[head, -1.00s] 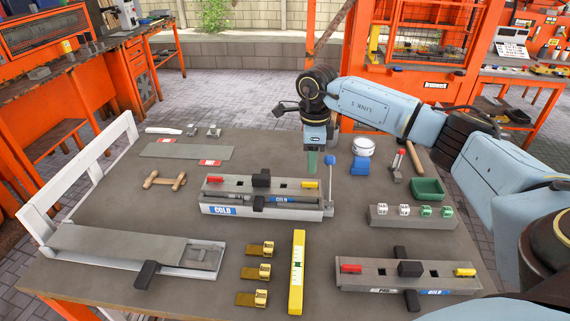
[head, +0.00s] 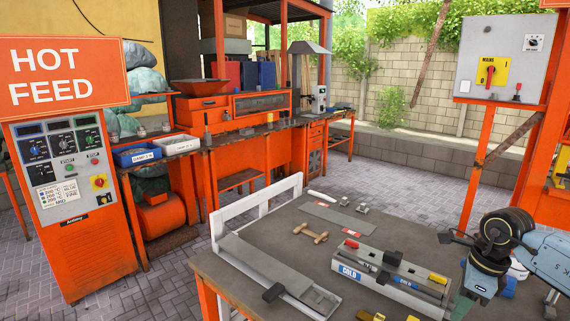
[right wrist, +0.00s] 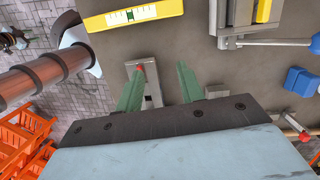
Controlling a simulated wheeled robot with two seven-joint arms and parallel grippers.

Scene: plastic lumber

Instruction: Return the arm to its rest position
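My right arm (head: 545,262) shows at the right edge of the head view, its wrist hanging down beside the right end of the grey fixture marked COLD (head: 350,273). In the right wrist view, the two green fingers of my right gripper (right wrist: 158,85) stand apart. A grey block with a red piece (right wrist: 152,92) shows below and between them; I see no grip on it. The fingers are mostly cut off or hidden in the head view. My left gripper is in neither view.
The workbench (head: 262,228) carries a white-railed tray (head: 270,278), a wooden handle piece (head: 311,233) and a grey sheet (head: 338,219). A yellow level (right wrist: 110,21) lies near the right gripper. An orange HOT FEED cabinet (head: 75,235) stands at left; paved floor lies between.

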